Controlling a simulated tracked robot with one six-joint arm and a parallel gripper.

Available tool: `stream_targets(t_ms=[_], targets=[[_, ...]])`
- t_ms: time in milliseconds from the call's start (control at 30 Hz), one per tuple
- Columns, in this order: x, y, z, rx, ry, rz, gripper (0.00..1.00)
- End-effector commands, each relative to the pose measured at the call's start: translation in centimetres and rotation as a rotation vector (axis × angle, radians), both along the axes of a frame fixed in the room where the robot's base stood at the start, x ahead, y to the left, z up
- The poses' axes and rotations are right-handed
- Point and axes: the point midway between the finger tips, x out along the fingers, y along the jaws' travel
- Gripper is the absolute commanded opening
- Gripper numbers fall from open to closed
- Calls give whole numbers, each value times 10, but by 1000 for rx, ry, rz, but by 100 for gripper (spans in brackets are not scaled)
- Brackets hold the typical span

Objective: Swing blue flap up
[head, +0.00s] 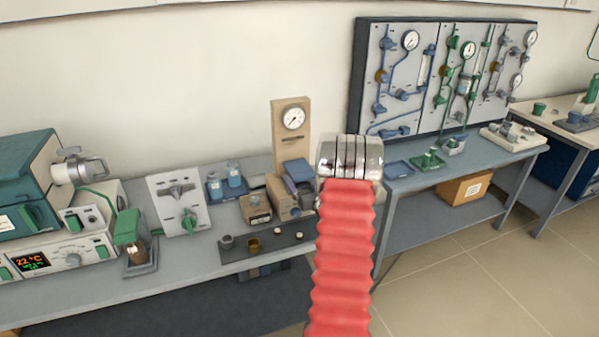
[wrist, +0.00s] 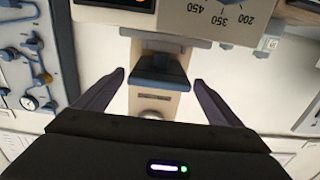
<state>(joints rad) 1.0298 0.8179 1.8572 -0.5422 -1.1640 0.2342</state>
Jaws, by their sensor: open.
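The blue flap (head: 299,171) sits tilted on a small beige unit (head: 287,203) in the middle of the bench, partly hidden behind my arm in the head view. In the wrist view the blue flap (wrist: 160,68) shows as a dark blue panel on the beige body. My gripper (wrist: 158,78) is open, with one finger on each side of the flap in the picture. A gap shows on both sides, and nothing is held. My arm hides the gripper in the head view.
A beige gauge post (head: 291,132) stands behind the unit. A small beige box (head: 255,207) and a dark tray (head: 268,241) with small pots are close by. Blue bottles (head: 225,184) stand left. A piped gauge panel (head: 445,75) stands right.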

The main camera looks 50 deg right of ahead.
Motion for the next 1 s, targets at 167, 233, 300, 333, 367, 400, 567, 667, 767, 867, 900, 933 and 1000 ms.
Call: stream_targets(t_ms=[167,233,300,333,367,400,567,667,767,867,900,933,1000], targets=[[22,-13,-1,0,0,1,89],[29,-17,0,-1,-1,1,89],[34,-20,0,0,0,0,89],[36,-21,0,0,0,0,89],[38,-22,0,0,0,0,89],[39,-23,0,1,1,0,89],[41,-24,0,1,1,-1,89],[41,-24,0,1,1,-1,89],[41,-24,0,1,1,-1,86],[40,-24,0,1,1,0,79],[40,-24,0,0,0,0,76],[40,-24,0,1,1,0,74],[40,-24,0,1,1,0,69]])
